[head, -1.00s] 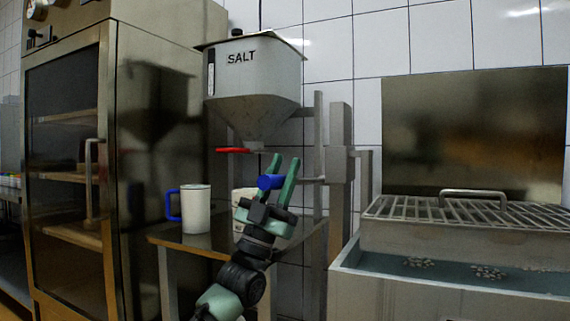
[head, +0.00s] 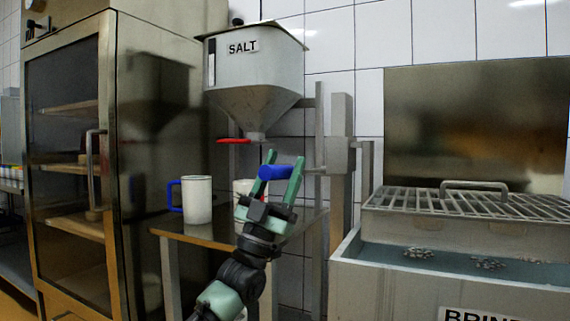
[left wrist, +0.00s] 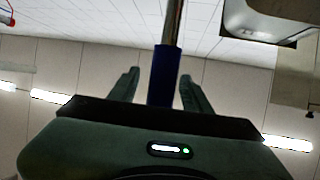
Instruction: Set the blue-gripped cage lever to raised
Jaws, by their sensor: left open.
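The cage lever's blue grip (head: 275,172) sits at the end of a grey rod, left of the grey upright post, below the salt hopper. The rod runs roughly level from the post to the grip. My left gripper (head: 283,157) points up from below with its green fingers apart, one toward each end of the visible blue grip. In the left wrist view, the blue grip (left wrist: 164,75) stands between the open fingers (left wrist: 160,78), with visible gaps on both sides and its metal rod running upward. My right gripper is not in view.
The salt hopper (head: 254,75) with a red handle (head: 233,141) hangs above. A white mug (head: 198,200) with a blue handle stands on the small table (head: 186,236). A steel cabinet (head: 160,130) is at left, a brine tank (head: 350,243) with a rack (head: 478,203) at right.

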